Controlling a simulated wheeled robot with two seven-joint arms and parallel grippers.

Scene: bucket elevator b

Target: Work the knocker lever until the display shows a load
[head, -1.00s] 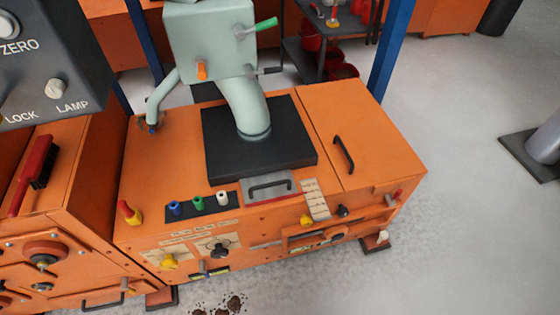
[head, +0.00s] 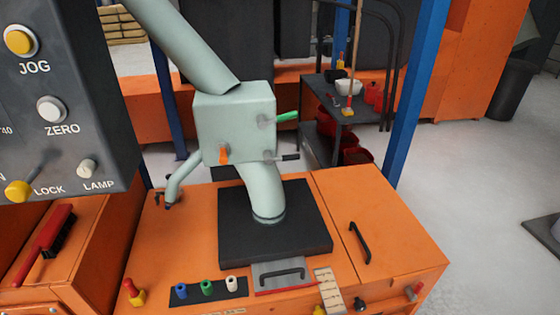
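A pale green chute box (head: 234,122) stands above the orange cabinet. It carries a green-handled lever (head: 287,117) and a black-handled lever (head: 288,157) on its right side, and an orange handle (head: 223,155) on its front. No label on them is readable, so I cannot tell which is the knocker lever. The grey control panel (head: 85,105) at the left has a yellow JOG button (head: 19,41), a ZERO button (head: 51,109), a yellow LOCK lever and a LAMP knob (head: 86,169). No display readout is visible. Neither gripper is in view.
The orange cabinet (head: 380,215) has a black plate, a drawer handle (head: 283,275) and blue, green and white plugs in a strip. A red brush (head: 45,243) lies at left. Blue posts (head: 416,85) flank the chute. A shelf with red containers stands behind. Floor is open at right.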

